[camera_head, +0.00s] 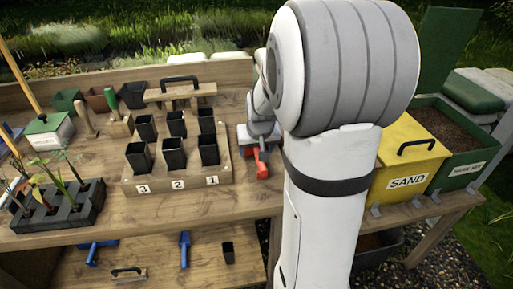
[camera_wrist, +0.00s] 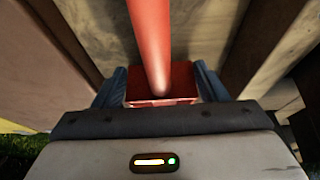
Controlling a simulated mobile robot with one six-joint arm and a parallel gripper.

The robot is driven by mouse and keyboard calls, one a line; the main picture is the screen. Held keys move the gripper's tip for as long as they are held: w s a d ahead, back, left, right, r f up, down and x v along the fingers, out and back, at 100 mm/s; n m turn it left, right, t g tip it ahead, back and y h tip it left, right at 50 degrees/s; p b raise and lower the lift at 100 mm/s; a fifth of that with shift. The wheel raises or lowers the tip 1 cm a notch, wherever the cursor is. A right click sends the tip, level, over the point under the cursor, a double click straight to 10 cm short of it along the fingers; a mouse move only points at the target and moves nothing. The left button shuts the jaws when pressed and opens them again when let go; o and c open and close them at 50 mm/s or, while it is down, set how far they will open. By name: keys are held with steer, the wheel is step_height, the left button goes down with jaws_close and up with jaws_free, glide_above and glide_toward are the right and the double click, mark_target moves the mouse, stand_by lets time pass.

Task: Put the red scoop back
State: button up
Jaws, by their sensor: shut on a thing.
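The red scoop (camera_head: 262,167) shows in the head view just right of the board of black pots, over the bench top. My gripper (camera_head: 257,150) is at the scoop, with my arm reaching down from the right. In the wrist view my gripper (camera_wrist: 160,82) has a blue-grey finger on each side of a red block, part of the scoop (camera_wrist: 150,40), and is shut on it. A red rod runs from the block toward the top of the picture. The rest of the scoop is hidden, and I cannot tell if it touches the bench.
Black pots (camera_head: 174,157) stand on a board numbered 3, 2, 1. A yellow SAND bin (camera_head: 411,150) with a closed lid and an open green soil bin (camera_head: 452,130) are at right. Blue tools (camera_head: 184,248) lie on the lower shelf. Bare bench (camera_head: 160,215) lies in front of the pots.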

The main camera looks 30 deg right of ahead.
steer(key=shift+f, duration=0.2)
steer(key=o, duration=1.2)
steer(key=v, duration=0.8)
